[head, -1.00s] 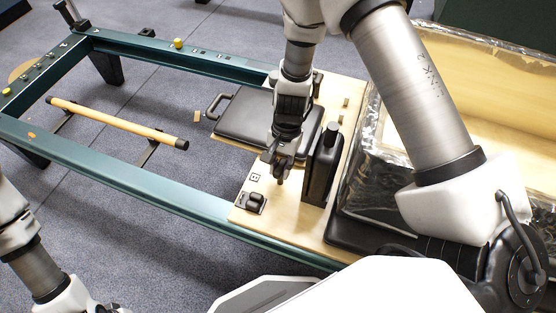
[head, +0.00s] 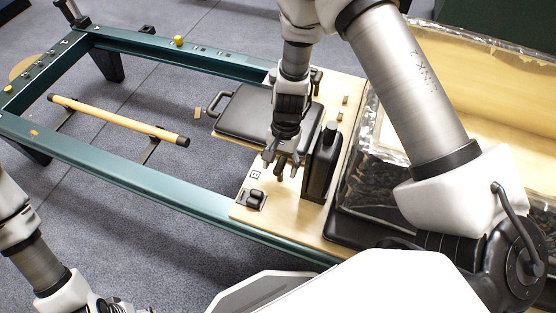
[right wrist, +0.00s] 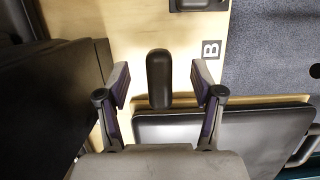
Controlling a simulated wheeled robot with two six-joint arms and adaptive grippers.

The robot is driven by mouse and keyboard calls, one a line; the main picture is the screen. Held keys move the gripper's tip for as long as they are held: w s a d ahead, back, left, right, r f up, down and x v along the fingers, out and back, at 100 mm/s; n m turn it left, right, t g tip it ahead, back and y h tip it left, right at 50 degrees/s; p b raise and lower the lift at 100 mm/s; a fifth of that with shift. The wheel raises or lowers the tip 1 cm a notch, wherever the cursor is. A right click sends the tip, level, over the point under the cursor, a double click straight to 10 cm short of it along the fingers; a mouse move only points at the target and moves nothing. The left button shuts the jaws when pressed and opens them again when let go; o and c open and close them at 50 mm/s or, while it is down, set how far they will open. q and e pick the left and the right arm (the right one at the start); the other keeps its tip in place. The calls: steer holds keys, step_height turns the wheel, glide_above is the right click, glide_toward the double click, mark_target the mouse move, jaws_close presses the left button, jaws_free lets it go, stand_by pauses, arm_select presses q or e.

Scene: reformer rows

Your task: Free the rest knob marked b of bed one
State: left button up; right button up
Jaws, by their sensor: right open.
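The rest knob marked b, a black upright rounded bar, shows in the right wrist view (right wrist: 158,78) on a pale wooden board (right wrist: 135,20). A square "B" label (right wrist: 210,49) is to its right; the label also shows in the head view (head: 256,175). My right gripper (head: 282,166) points down at the board and is open. In the right wrist view its fingers (right wrist: 158,82) stand on either side of the knob, with gaps on both sides. In the head view the fingers largely hide the knob. My left arm enters at bottom left; its fingers cannot be made out.
A black block (head: 322,165) stands upright close to the right gripper. A black padded rest (head: 245,123) lies behind it. A black fitting (head: 254,198) sits on the board. The green frame (head: 130,185) surrounds open floor with a wooden bar (head: 120,120).

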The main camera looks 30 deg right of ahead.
step_height(320, 180, up, 7)
steer(key=p, duration=0.6)
steer(key=shift+r+p, duration=0.1)
steer(key=shift+p, duration=0.3)
